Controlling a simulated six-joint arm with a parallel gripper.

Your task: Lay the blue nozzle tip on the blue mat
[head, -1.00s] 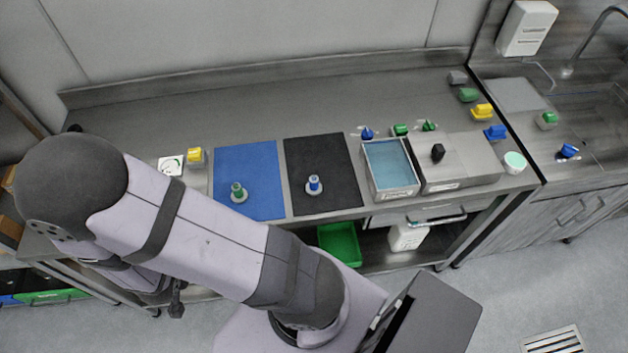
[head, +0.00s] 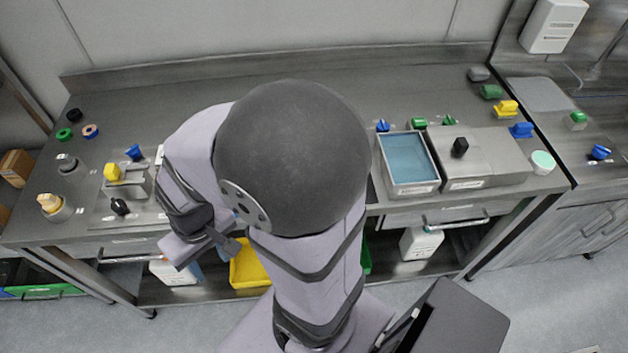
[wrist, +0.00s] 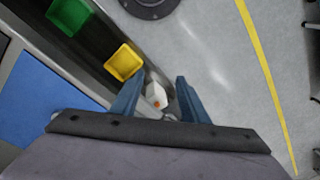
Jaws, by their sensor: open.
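The blue mat (wrist: 38,105) shows at the left of the wrist view, and the visible part is bare. In the head view my arm hides nearly all of it. The blue nozzle tip that stood on the black mat a second ago is behind my arm now, so I cannot see it. My gripper (wrist: 158,82) is open in the wrist view, with nothing held between its fingers. It points down past the bench front, over the lower shelf and floor, to the right of the blue mat in that view.
A yellow bin (wrist: 123,62) and a green bin (wrist: 70,14) sit on the lower shelf. In the head view a water bath (head: 409,163) stands right of my arm, with a small blue part (head: 383,126) behind it. Yellow-topped fixtures (head: 113,172) stand at the left.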

